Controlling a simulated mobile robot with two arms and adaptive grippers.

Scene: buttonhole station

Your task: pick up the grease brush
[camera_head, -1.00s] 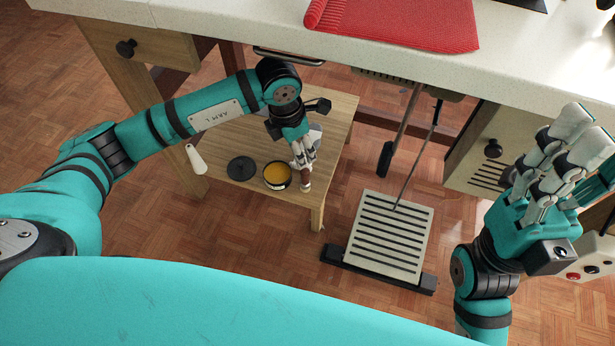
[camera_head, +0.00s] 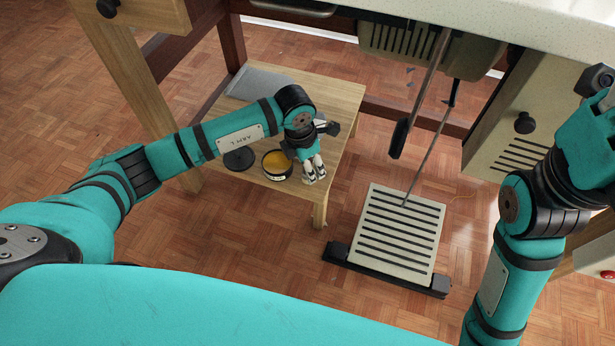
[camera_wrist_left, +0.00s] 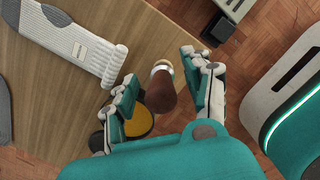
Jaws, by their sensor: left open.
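The grease brush (camera_wrist_left: 160,92) shows in the left wrist view as a brown, rounded handle with a pale end, between the two fingers of my left gripper (camera_wrist_left: 160,68). Gaps show on both sides of the handle, so the fingers are open around it and do not appear to grip it. In the head view my left gripper (camera_head: 314,171) points down over the front right corner of the low wooden table (camera_head: 335,100) and hides the brush. My right arm is at the right edge, with its fingers out of the picture.
An open tin of yellow grease (camera_head: 277,164) stands just left of the gripper, with a dark disc (camera_head: 239,159) beside it. A slatted pedal (camera_head: 398,232) stands on the floor to the right.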

